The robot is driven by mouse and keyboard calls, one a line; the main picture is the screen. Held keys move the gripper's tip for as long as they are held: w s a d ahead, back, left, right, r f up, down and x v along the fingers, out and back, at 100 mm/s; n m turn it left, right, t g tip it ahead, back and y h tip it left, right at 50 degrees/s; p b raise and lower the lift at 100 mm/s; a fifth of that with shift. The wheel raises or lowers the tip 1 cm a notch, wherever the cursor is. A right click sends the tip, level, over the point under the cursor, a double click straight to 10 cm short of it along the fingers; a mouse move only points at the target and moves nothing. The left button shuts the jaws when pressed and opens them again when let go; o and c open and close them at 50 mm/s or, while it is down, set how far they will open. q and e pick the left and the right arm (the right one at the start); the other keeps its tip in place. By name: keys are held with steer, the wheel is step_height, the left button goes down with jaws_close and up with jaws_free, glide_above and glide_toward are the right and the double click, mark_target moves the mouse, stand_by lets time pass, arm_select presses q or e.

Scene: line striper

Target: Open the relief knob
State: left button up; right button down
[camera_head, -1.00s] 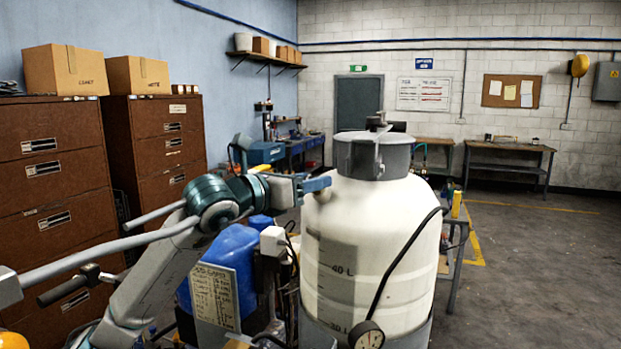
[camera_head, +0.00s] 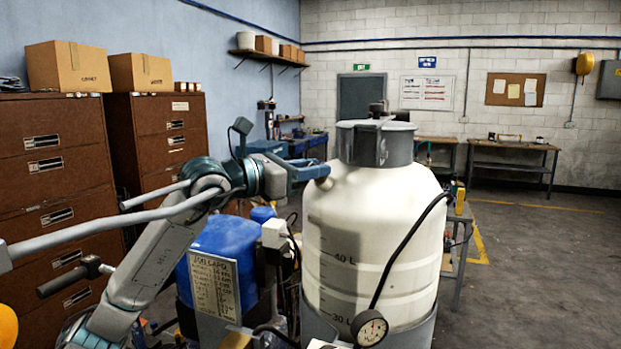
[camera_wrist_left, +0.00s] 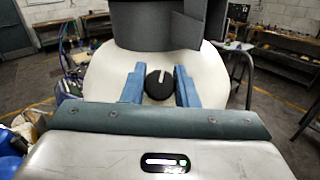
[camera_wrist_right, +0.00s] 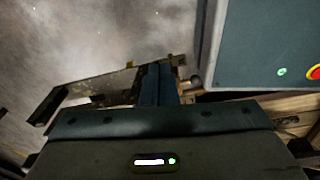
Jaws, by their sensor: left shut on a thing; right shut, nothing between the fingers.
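The relief knob is a small black round knob with a white pointer line (camera_wrist_left: 160,84), on the white tank's shoulder just below the grey lid in the left wrist view. The pointer line tilts slightly right of upright. My left gripper (camera_wrist_left: 160,88) has a blue finger on each side of the knob and is shut on it. In the head view my left gripper (camera_head: 318,172) reaches the tank (camera_head: 380,235) from the left, and its fingers mostly hide the knob. My right gripper (camera_wrist_right: 159,84) is shut and empty in the right wrist view, out of the head view.
A pressure gauge (camera_head: 369,328) hangs on a black hose at the tank's front. A blue container (camera_head: 222,245) stands left of the tank, below my left arm. Brown cabinets (camera_head: 55,170) stand at the left. Open floor (camera_head: 540,270) lies at the right.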

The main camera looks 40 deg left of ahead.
arm_select(q)
steer(key=m+g+h, duration=0.1)
steer(key=m+h, duration=0.1)
steer(key=m, duration=0.2)
steer(key=shift+g+h+b, duration=0.3)
steer(key=shift+b, duration=0.05)
steer(key=m+g+h, duration=0.1)
steer(key=m, duration=0.1)
steer(key=m+g+h, duration=0.1)
steer(key=m, duration=0.1)
steer(key=shift+r+m+g+p, duration=0.15)
steer(key=shift+m+g+p, duration=0.2)
steer(key=shift+m+g, duration=0.05)
steer(key=m+g+h+p, duration=0.1)
steer(key=m+g+p, duration=0.1)
steer(key=m+g, duration=0.2)
steer(key=shift+m+p, duration=0.35)
steer(key=shift+m, duration=0.85)
steer(key=shift+m+g+y+p, duration=0.3)
steer(key=shift+m+g+p, duration=0.5)
steer(key=shift+m+g, duration=0.75)
arm_select(e)
steer(key=shift+d+r, duration=0.1)
steer(key=shift+r, duration=1.8)
arm_select(q)
steer(key=shift+f+m, duration=0.2)
steer(key=shift+m, duration=0.05)
steer(key=shift+s, duration=0.1)
steer(key=o, duration=1)
